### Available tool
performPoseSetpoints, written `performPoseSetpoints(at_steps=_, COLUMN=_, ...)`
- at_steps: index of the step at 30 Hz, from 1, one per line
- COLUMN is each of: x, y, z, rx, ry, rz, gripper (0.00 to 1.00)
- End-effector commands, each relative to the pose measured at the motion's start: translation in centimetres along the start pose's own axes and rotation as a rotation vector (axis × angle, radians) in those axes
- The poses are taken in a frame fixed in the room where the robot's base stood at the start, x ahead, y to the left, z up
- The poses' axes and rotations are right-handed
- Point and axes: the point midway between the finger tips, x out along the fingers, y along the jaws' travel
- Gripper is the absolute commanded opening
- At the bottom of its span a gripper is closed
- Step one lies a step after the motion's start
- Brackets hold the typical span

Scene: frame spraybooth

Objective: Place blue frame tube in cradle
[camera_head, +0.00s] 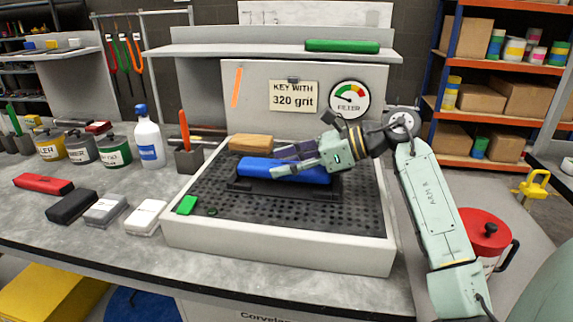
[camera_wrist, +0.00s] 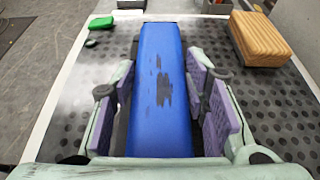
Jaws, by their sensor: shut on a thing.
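The blue frame tube (camera_head: 256,167) lies level across the black cradle (camera_head: 262,188) on the perforated tray of the booth. I cannot tell whether it is fully seated, because my fingers and the tube hide much of the cradle. My gripper (camera_head: 290,162) comes in from the right with its purple pads on the tube. In the wrist view the tube (camera_wrist: 163,90) runs away from me between the two finger pads, with dark scuffed patches on its top.
A wooden block (camera_head: 250,142) lies behind the tube, and a small green block (camera_head: 187,204) at the tray's front left. The raised tray rim (camera_head: 280,254) surrounds them. A white bottle (camera_head: 149,140), cans and sanding blocks stand left. A green tube (camera_head: 342,46) lies on the shelf above.

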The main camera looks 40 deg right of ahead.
Motion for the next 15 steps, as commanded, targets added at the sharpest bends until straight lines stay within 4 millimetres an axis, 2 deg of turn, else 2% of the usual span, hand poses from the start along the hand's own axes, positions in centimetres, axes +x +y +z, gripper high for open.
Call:
performPoseSetpoints(at_steps=4, x=0.6, y=0.1, z=-1.4, rx=0.000, ry=-0.003, rz=0.000, gripper=0.07)
performPoseSetpoints(at_steps=15, x=0.9, y=0.1, z=-2.0, rx=-0.001, ry=-0.002, rz=-0.001, gripper=0.07)
